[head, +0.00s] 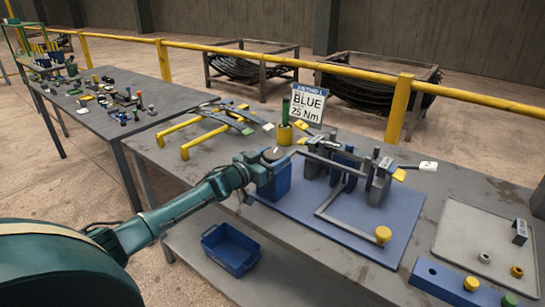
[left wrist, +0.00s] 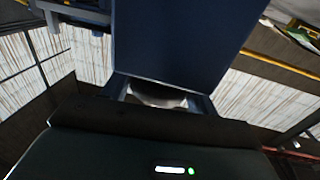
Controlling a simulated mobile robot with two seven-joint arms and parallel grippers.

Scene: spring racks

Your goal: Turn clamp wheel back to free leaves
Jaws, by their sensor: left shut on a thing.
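In the head view my left gripper (head: 266,163) reaches in from the left to a blue block (head: 275,185) on the blue base plate (head: 300,212). The blue block also fills the upper middle there (left wrist: 182,40). A fixture with grey uprights (head: 378,185) and long grey bars (head: 340,155) stands to the right. Whether the leaves are clamped cannot be told.
A bent grey handle with a yellow knob (head: 383,235) lies across the plate's right part. A sign reading BLUE 25 Nm (head: 308,105) stands behind. Yellow bars (head: 200,143) lie back left. A grey tray (head: 475,240) is at right. A blue bin (head: 230,250) sits below.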

